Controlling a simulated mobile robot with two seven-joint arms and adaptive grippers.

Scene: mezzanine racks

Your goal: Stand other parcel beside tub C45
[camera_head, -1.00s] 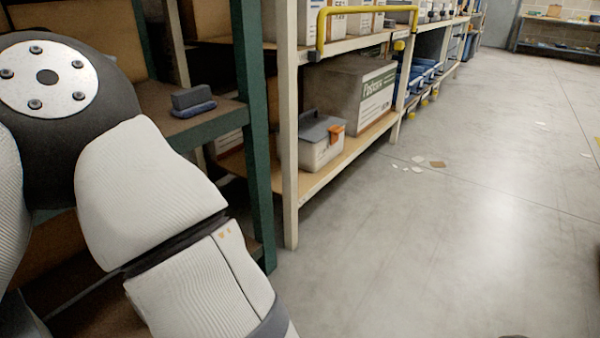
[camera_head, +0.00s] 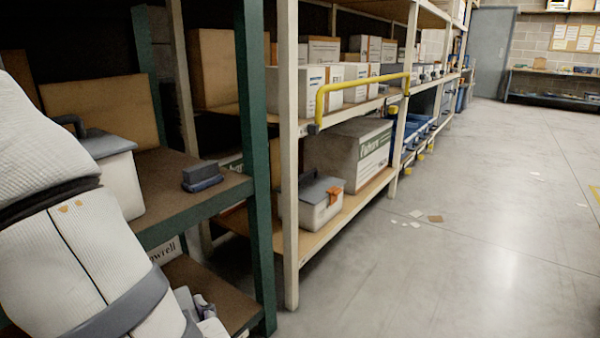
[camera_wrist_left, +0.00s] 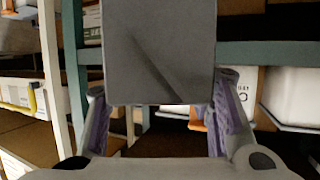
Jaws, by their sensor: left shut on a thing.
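My left gripper (camera_wrist_left: 160,95) is shut on a plain grey, box-shaped parcel (camera_wrist_left: 160,50), which sits between its purple-padded fingers in the left wrist view. The parcel has a dark diagonal mark on its near face. In the head view my left arm covers the left side, and the gripper shows only partly at the bottom, low by the green rack. No C45 label is readable, so I cannot tell which container is that tub. My right gripper is out of view.
The green rack (camera_head: 258,200) holds a white case with a grey lid (camera_head: 122,185) and a small dark block (camera_head: 202,173). The cream rack beyond holds a white toolbox (camera_head: 318,212), a large carton (camera_head: 350,155) and a yellow rail (camera_head: 350,88). The floor (camera_head: 480,240) at right is mostly clear.

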